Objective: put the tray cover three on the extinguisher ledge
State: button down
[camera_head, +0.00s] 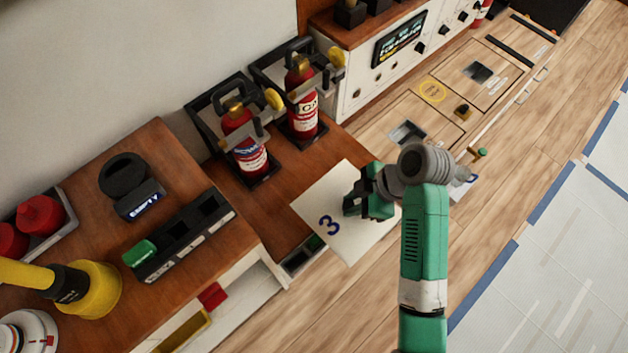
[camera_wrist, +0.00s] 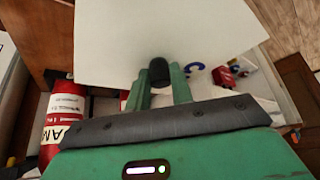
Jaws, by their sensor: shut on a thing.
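Tray cover three is a flat white panel (camera_head: 325,200) with a blue 3 on it; it also shows in the wrist view (camera_wrist: 160,30). My gripper (camera_head: 358,203) is shut on the cover's dark knob, which shows between the green fingers (camera_wrist: 160,75) in the wrist view. The extinguisher ledge is a brown wooden shelf (camera_head: 245,205) at the cover's left. In the head view the cover overlaps the ledge's right end and hides part of it. I cannot tell whether they touch.
Two red extinguishers (camera_head: 243,145) (camera_head: 300,100) stand in black brackets at the back of the ledge. A higher wooden top (camera_head: 85,190) lies to the left, with a black breaker strip (camera_head: 185,235). The wrist view shows small items (camera_wrist: 225,77) in a pale compartment.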

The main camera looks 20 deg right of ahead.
jog(key=w+a+f, duration=0.1)
jog(key=w, duration=0.2)
jog(key=w+a+f+b, duration=0.1)
jog(key=w, duration=0.3)
jog(key=w+a+f, duration=0.1)
jog(key=w, duration=0.3)
jog(key=shift+a, duration=0.4)
jog(key=shift+w+f, duration=0.1)
jog(key=shift+w, duration=0.1)
notch_tip(320, 180, down, 4)
jog(key=shift+r+b, duration=0.1)
jog(key=shift+b, duration=0.65)
jog(key=shift+w, duration=0.1)
jog(key=c, duration=1.2)
grip_release()
jog(key=shift+c, duration=0.2)
